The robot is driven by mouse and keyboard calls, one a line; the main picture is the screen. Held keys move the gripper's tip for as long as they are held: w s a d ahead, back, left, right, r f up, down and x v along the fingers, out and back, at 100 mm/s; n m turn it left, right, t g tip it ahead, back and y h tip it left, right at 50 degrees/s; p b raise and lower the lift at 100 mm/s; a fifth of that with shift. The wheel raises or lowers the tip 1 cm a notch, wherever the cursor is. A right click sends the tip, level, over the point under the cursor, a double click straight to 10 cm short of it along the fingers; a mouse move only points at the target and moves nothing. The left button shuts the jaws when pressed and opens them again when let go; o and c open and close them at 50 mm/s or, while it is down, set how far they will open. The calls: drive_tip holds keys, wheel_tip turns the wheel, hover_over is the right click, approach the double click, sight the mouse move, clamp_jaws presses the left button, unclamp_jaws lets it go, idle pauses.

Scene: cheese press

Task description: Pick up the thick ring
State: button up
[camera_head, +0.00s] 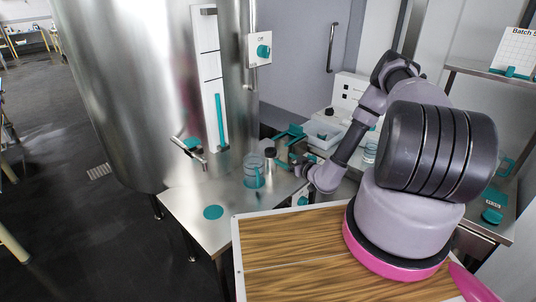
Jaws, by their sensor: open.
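I cannot make out a thick ring for certain. A flat teal disc (213,212) lies alone on the steel table (190,220), and no hole shows in it. A clear jug with teal parts (254,172) stands upright further back on the table. My gripper (301,170) is small in view, at the right end of the steel table, right of the jug and apart from it. It is open. Teal parts (284,150) show just behind and left of it, and I cannot tell their exact shape or whether a ring is among them.
A large steel tank (130,90) stands behind the table, with a tap (188,147) over its left part. A dark-capped bottle (270,153) stands behind the jug. A white tray (322,134) and a glass (370,152) are further back. The table's front left is mostly clear.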

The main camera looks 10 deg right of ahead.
sight(271, 150)
drive_tip(key=x, duration=0.3)
drive_tip(key=shift+w+a, duration=0.2)
drive_tip(key=shift+w, duration=0.15)
drive_tip(key=x, duration=0.5)
drive_tip(key=shift+w+a+r, duration=0.25)
drive_tip(key=shift+w+r, duration=0.05)
drive_tip(key=shift+w, duration=0.05)
